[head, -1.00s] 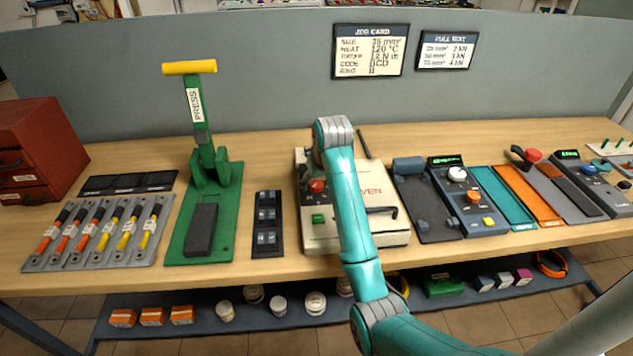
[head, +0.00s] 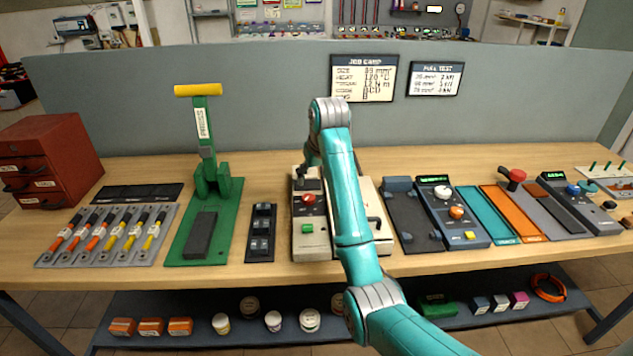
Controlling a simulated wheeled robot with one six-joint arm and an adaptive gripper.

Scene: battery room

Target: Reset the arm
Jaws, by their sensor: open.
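My teal arm rises from the bottom right and bends at a grey joint over the white oven unit. My gripper (head: 308,178) shows as a small dark shape behind and to the left of the arm, above the oven's back left part. It looks empty, and its fingertips are hard to make out. The oven (head: 309,244) has a red knob (head: 308,199) and a green button (head: 307,229); my arm hides its middle. I cannot tell whether the gripper touches the oven.
A green press (head: 203,190) with a yellow handle stands left, beside a rack of cable lugs (head: 110,236) and a red drawer cabinet (head: 48,160). Control units (head: 452,212) and coloured trays fill the right. A grey partition (head: 250,100) stands behind. A lower shelf (head: 200,300) holds small containers.

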